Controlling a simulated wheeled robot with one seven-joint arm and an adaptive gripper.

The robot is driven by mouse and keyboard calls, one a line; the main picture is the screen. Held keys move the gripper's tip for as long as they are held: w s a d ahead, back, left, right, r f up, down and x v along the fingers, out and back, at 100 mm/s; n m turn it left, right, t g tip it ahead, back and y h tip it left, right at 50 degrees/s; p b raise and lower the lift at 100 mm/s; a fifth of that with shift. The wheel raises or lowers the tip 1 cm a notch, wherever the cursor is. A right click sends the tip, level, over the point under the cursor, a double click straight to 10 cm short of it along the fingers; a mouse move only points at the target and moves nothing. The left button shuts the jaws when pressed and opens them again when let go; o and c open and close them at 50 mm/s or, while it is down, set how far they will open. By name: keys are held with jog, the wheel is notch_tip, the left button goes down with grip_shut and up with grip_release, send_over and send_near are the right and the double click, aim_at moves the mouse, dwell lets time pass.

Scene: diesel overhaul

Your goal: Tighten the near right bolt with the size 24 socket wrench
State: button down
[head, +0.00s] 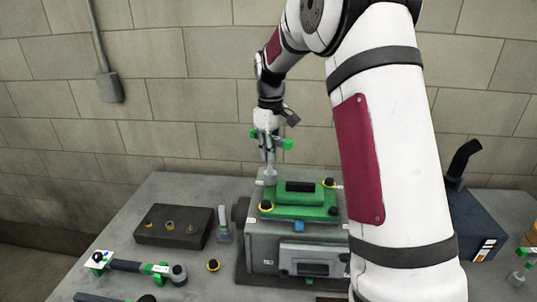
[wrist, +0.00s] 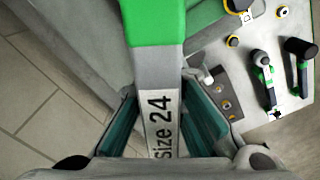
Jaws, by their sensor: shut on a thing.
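My gripper (head: 268,140) is shut on the size 24 socket wrench (wrist: 157,60), a grey tool with a green section and a "size 24" label. In the wrist view the fingers of my gripper (wrist: 160,112) lie on both sides of the label. In the head view the wrench (head: 270,174) points down at the far left corner of the green cover (head: 295,211); whether it touches there is unclear. The near right bolt (head: 333,211) shows as a dark head at the cover's right corner, apart from the wrench. Yellow-ringed bolts sit near left (head: 266,206) and far right (head: 329,183).
The cover tops a grey engine block (head: 262,240) on the workbench (head: 165,190). A dark tray (head: 150,238) with small rings, a standing tool (head: 224,226) and a green-and-black tool (head: 130,265) lie left. A dark blue box (head: 470,215) stands right. My arm hides the bench between.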

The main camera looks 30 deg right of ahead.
jog(key=m, duration=0.4)
jog(key=shift+w+b, duration=0.1)
jog(key=shift+b, duration=0.3)
jog(key=m, duration=0.5)
jog(key=shift+b, duration=0.35)
jog(key=shift+r, duration=0.1)
